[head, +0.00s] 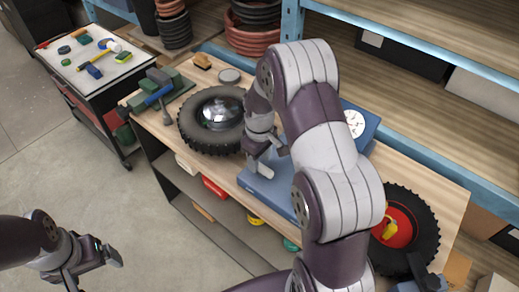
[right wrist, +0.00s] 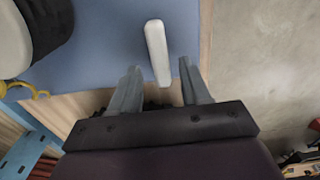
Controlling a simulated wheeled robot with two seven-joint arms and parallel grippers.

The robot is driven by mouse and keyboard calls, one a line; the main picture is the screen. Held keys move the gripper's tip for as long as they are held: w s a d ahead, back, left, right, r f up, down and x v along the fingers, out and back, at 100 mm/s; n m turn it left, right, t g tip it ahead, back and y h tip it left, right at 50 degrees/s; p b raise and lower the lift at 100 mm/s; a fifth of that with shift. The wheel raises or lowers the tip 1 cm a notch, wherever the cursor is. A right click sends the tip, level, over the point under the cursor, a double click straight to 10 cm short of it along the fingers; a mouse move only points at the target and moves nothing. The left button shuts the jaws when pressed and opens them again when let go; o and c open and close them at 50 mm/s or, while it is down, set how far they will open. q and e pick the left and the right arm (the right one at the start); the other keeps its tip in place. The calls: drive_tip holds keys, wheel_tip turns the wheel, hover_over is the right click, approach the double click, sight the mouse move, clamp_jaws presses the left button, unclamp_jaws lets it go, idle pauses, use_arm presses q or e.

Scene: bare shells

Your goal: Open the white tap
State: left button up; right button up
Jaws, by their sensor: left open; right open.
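A white bar (right wrist: 156,48), which looks like the handle of the white tap, stands out over a blue surface in the right wrist view. My right gripper (right wrist: 159,66) is open, with its two fingers on either side of the bar's near end and gaps showing on both sides. In the head view the right gripper (head: 264,158) is over the blue base (head: 258,188) at the bench's front edge; my right arm hides much of that base. My left gripper (head: 96,264) is open and empty, low at the left, away from the bench.
A tyre with a shiny hub (head: 190,125) lies left of the blue base. A wheel with a red hub (head: 425,228) is at the right. A round white dial (head: 354,123) is behind my right arm. A tool cart (head: 62,75) stands at the left; floor between is clear.

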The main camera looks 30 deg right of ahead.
sight(260, 164)
wheel_tip(260, 164, up, 12)
drive_tip(key=shift+b, duration=0.45)
drive_tip(key=shift+f, duration=0.1)
